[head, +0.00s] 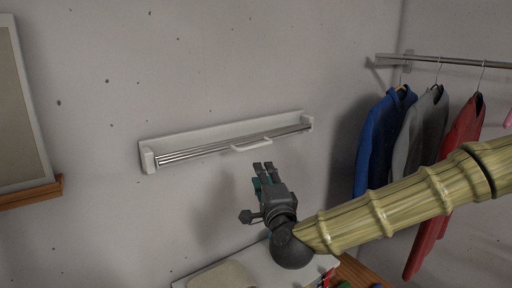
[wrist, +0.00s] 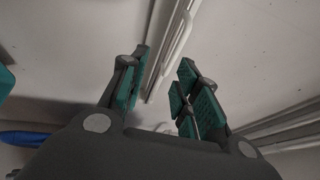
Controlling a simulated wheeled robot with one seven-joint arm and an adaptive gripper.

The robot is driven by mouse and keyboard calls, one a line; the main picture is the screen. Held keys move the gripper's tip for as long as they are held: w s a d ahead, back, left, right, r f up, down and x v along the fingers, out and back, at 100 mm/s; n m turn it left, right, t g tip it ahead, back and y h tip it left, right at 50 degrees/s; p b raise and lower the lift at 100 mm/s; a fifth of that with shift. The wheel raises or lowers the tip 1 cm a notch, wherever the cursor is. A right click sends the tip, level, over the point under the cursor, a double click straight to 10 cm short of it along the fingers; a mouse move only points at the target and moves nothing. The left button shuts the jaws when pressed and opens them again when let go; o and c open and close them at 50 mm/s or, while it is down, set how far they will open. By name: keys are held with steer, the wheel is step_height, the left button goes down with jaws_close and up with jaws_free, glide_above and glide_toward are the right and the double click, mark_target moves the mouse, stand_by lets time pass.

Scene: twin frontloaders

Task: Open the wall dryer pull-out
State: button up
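The wall dryer (head: 228,139) is a white rail fixed flat on the wall, with chrome bars (head: 190,152) close against it between two end brackets. A white handle (head: 251,145) sits at the middle of its front. My gripper (head: 263,166) is just below and in front of the handle, pointing up toward the wall. In the wrist view my gripper (wrist: 164,75) is open and empty, its teal-padded fingers apart. The white handle (wrist: 178,30) shows beyond the fingertips, near the right finger; I see no grip on it.
A blue hoodie (head: 376,135), a grey one (head: 415,140) and a red garment (head: 458,150) hang from a rail (head: 450,62) at right. A worktop (head: 300,262) lies below the gripper. A framed board (head: 20,110) with a wooden ledge is at left. The wall around the dryer is clear.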

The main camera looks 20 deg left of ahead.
mark_target(255, 147)
steer(key=shift+m, duration=0.3)
steer(key=w+a+r+p, duration=0.1)
steer(key=w, duration=0.1)
steer(key=w+a+r+p, duration=0.1)
steer(key=w+a, duration=0.1)
steer(key=w, duration=0.1)
steer(key=w+a+r+p, duration=0.2)
steer(key=w, duration=0.1)
steer(key=shift+w+r, duration=0.1)
steer(key=shift+w, duration=0.05)
steer(key=shift+w+a+p, duration=0.25)
steer(key=shift+w+p, duration=0.05)
steer(key=shift+w, duration=0.3)
